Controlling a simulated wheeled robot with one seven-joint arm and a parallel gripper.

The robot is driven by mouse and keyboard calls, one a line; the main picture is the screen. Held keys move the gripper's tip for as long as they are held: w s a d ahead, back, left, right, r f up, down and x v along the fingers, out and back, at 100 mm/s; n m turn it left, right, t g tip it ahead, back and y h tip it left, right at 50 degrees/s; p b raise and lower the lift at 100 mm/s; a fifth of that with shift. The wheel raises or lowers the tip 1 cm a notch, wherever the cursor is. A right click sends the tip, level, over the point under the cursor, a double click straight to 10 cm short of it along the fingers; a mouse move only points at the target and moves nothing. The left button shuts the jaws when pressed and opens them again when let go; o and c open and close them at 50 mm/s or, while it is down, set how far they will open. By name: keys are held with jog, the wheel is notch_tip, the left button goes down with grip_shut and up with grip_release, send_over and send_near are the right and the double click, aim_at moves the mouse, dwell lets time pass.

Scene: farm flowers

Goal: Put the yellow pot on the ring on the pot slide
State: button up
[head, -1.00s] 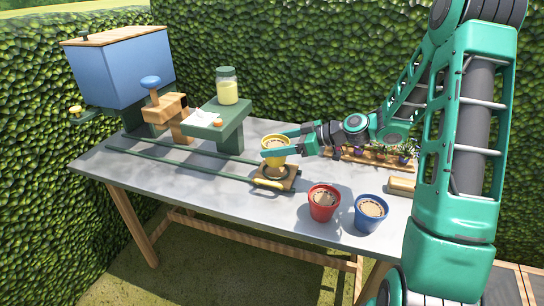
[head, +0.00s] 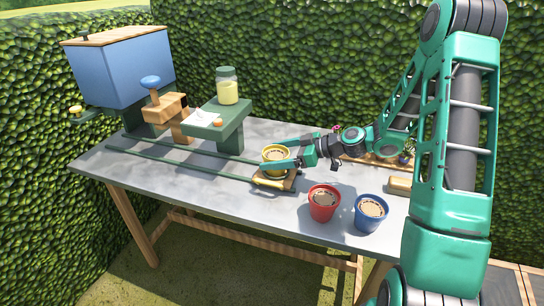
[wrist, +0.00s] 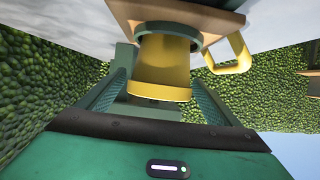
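The yellow pot (head: 275,154) is upright over the ring on the pot slide (head: 291,181), at the right end of the green rails. In the upside-down wrist view, the yellow pot (wrist: 162,70) has its narrow base in or right against the dark ring (wrist: 196,41); whether it is fully seated is unclear. The slide's yellow handle (wrist: 243,62) shows beside the pot in the wrist view. The far finger is partly hidden by the pot.
A red pot (head: 323,205) and a blue pot (head: 370,214) stand to the right, near the front edge. The green rails (head: 180,162) run left toward the blue hopper (head: 122,73). A green stand (head: 222,130) holds a jar (head: 227,88). A wooden block (head: 400,186) lies right.

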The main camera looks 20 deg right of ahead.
jog(key=shift+r, duration=0.15)
jog(key=v, duration=1.2)
jog(key=s+a+f+m+g+h, duration=0.1)
jog(key=s+a+m+g+h, duration=0.2)
jog(key=s+a+g+h, duration=0.25)
jog(key=s+d+r+m+t+h, duration=0.2)
jog(key=s+r+m+h, duration=0.4)
jog(key=s, duration=0.4)
jog(key=s+d+f+m+g, duration=0.1)
jog(key=s+d+m, duration=0.3)
jog(key=s, duration=0.4)
jog(key=s+d+f+m+g, duration=0.1)
jog(key=s+d+m+g, duration=0.2)
jog(key=s+d, duration=0.4)
jog(key=s+m+y, duration=0.1)
jog(key=s, duration=0.1)
jog(key=shift+s+d, duration=0.2)
jog(key=shift+s, duration=0.15)
